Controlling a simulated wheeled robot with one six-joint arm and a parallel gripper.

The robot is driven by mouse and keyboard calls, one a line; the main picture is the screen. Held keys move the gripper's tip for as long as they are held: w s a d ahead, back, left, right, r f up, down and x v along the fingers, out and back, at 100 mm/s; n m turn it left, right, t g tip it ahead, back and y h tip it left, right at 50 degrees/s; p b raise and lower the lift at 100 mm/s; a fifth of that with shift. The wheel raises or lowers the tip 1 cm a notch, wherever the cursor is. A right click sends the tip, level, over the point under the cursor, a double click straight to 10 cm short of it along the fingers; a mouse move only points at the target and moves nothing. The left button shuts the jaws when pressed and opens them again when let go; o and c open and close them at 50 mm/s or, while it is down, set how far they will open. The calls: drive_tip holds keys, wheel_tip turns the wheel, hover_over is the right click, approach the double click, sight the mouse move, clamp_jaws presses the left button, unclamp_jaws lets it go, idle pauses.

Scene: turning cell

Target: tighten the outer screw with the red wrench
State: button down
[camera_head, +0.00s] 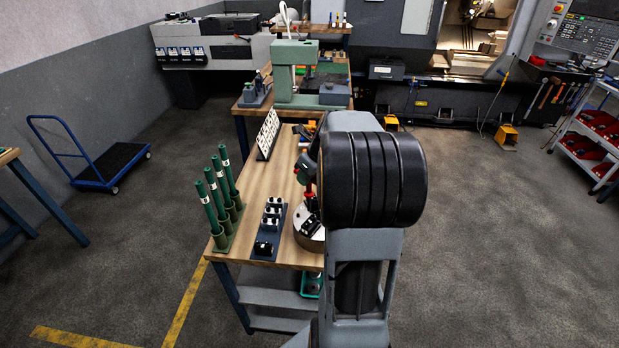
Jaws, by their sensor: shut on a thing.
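My gripper (307,178) shows only in part, left of my own arm, which hides much of it. It is over the round metal chuck (306,240) on the wooden bench. A small red piece (309,192) shows at its lower end, and it looks like the red wrench held in the shut jaws. The wrench's tip is just above the chuck's dark jaws, and I cannot tell whether it touches anything. The outer screw is too small or hidden to make out. The right side of the chuck is behind my arm.
A rack of several green upright tools (222,205) stands at the bench's left edge. A dark tray of small blocks (270,228) sits between it and the chuck. A white-labelled board (268,133) and a green press (295,75) stand behind.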

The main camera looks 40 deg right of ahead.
sight(307, 189)
drive_tip(key=n, duration=0.1)
drive_tip(key=a+n+y, duration=0.1)
drive_tip(key=shift+r+n+g, duration=0.3)
drive_tip(key=shift+r+n, duration=0.05)
drive_tip(key=shift+n, duration=0.05)
drive_tip(key=shift+s+a+n, duration=0.2)
drive_tip(key=shift+n, duration=0.7)
wheel_tip(307, 189, down, 5)
drive_tip(key=b, duration=0.4)
drive_tip(key=shift+r, duration=0.15)
drive_tip(key=shift+s+a+f+n+g+y+p, duration=0.25)
drive_tip(key=shift+n+g, duration=0.4)
drive_tip(key=shift+n, duration=1)
drive_tip(key=shift+w+d+n+g+y+p, duration=0.15)
drive_tip(key=shift+n+g+y, duration=0.35)
drive_tip(key=shift+n, duration=1.1)
drive_tip(key=shift+s+f+n+g+y+p, duration=0.15)
drive_tip(key=shift+n+g, duration=0.6)
drive_tip(key=shift+n, duration=0.9)
drive_tip(key=shift+f, duration=0.6)
drive_tip(key=shift+m+t+p, duration=0.5)
drive_tip(key=shift+m, duration=0.9)
